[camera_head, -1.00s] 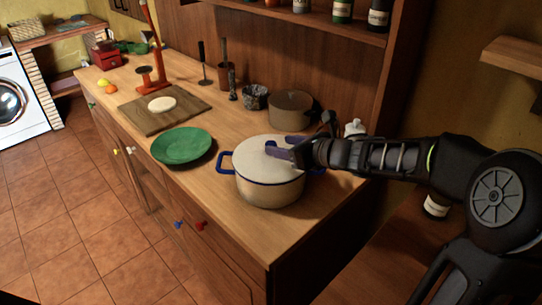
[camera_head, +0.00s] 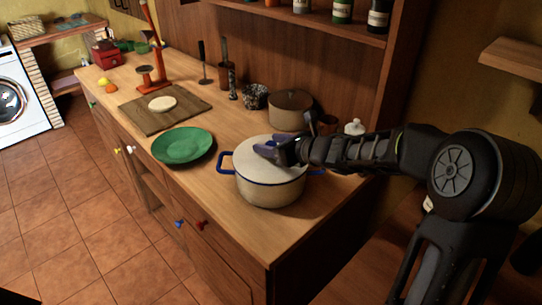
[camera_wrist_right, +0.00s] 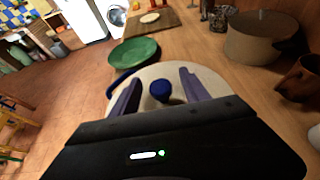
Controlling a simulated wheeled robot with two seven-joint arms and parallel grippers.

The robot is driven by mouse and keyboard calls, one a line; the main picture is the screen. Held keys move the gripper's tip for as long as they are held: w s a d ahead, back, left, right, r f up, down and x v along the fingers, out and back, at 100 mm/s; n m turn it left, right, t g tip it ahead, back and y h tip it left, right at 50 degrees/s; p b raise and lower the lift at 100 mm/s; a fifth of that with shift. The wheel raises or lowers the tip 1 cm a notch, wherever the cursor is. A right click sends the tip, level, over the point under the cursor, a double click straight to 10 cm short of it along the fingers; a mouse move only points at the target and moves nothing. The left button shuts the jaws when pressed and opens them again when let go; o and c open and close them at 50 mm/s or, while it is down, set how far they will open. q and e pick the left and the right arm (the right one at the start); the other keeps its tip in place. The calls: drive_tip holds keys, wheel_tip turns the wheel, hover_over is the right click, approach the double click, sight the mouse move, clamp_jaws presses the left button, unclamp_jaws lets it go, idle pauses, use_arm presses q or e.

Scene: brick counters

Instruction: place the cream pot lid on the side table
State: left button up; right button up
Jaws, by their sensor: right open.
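The cream pot lid (camera_head: 243,157) lies on the cream pot (camera_head: 268,190) with blue handles, near the counter's front edge. The lid also shows in the wrist view (camera_wrist_right: 214,82), with its round blue knob (camera_wrist_right: 160,91) in the middle. My right gripper (camera_head: 266,150) is over the lid. In the wrist view its open fingers (camera_wrist_right: 160,77) stand on either side of the knob, with gaps between. A lower brown wooden surface (camera_head: 352,268), perhaps the side table, is right of the counter, partly hidden by my arm. My left gripper is out of view.
A green plate (camera_head: 183,146) lies left of the pot. A brown pot (camera_head: 291,110) stands behind it near the back panel. A cutting board (camera_head: 180,118) with a pale round item lies farther left. A white-lidded jar (camera_head: 354,128) stands behind my right arm.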

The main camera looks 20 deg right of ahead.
clamp_jaws()
idle(0.6)
